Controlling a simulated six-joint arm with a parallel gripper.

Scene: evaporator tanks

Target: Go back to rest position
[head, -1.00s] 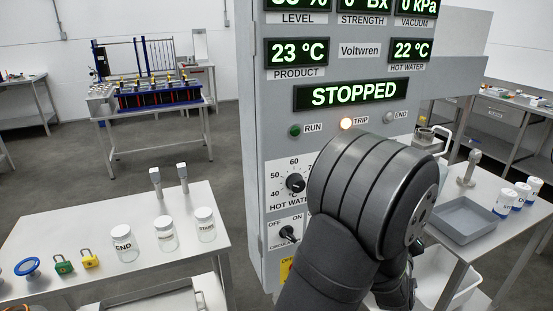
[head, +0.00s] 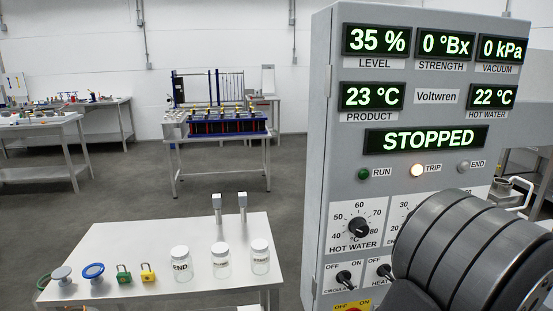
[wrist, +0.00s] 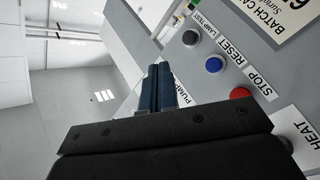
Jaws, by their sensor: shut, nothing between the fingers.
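My gripper (wrist: 163,84) shows in the wrist view with its two blue-grey fingers side by side, shut and empty. It is in front of the grey control panel, near the blue button (wrist: 214,65) and the red button (wrist: 240,93); I cannot tell the exact gap. In the head view a dark arm link of mine covers the panel's lower right, and the gripper itself is hidden. The control panel (head: 322,150) reads STOPPED on its display (head: 425,139), and the TRIP lamp (head: 417,171) glows.
A steel table (head: 200,285) at lower left holds lidded jars (head: 221,265), padlocks (head: 148,273) and round valve-like parts. A bench with a blue-framed rig (head: 225,122) stands farther back. Open grey floor lies between them.

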